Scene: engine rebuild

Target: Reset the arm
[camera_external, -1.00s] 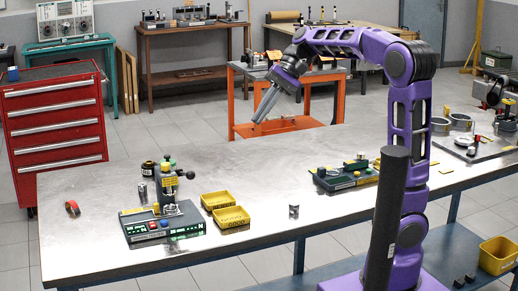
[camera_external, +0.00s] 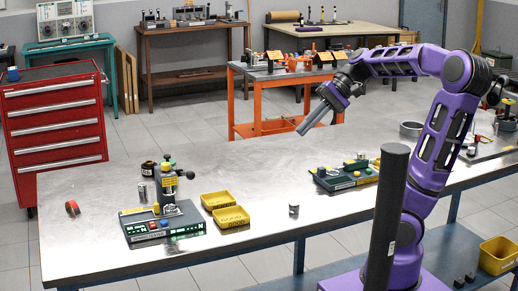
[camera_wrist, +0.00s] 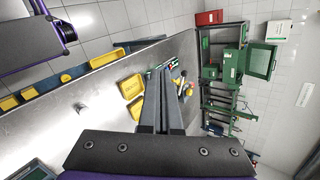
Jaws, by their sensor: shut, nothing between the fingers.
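My purple arm (camera_external: 445,140) stands at the right of the metal workbench in the external view. My gripper (camera_external: 302,131) is shut and empty, held in the air above the bench and pointing down to the left. Its two grey fingers also show together in the wrist view (camera_wrist: 170,85). The fingertips touch nothing that I can see.
On the bench (camera_external: 270,175) stand a green fixture with a press (camera_external: 165,220), yellow trays (camera_external: 231,217), a small metal cylinder (camera_external: 294,210) and a second green fixture (camera_external: 343,177). A red tool cabinet (camera_external: 55,130) and an orange table (camera_external: 240,100) stand behind.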

